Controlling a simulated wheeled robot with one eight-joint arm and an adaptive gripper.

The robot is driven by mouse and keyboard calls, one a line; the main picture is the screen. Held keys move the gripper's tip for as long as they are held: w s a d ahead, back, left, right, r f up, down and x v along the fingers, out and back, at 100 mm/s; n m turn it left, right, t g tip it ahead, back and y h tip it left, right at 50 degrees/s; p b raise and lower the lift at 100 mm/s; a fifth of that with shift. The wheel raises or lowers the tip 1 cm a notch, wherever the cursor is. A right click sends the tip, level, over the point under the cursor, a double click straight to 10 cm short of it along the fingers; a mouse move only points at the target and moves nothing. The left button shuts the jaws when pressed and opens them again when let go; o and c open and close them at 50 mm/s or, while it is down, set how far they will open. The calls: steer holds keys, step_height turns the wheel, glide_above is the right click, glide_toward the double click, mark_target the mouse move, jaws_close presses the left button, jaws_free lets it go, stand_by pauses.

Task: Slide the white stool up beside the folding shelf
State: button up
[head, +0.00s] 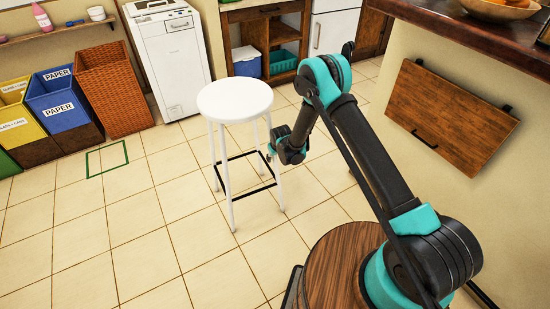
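The white stool (235,100) stands upright on the tiled floor near the middle of the head view. It has a round seat, white legs and a dark footrest frame. The folding shelf (450,116) is a brown wooden panel on the cream wall at the right, folded down, with dark brackets. My gripper (272,150) is low beside the stool's right-hand legs, below seat height. Its fingers are small and dark here, so I cannot tell whether they are open, or touching or holding a leg.
A white appliance (170,60) stands behind the stool. A green square outline (107,158) marks the floor at left.

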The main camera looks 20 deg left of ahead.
jaws_close()
stand_by(0.3)
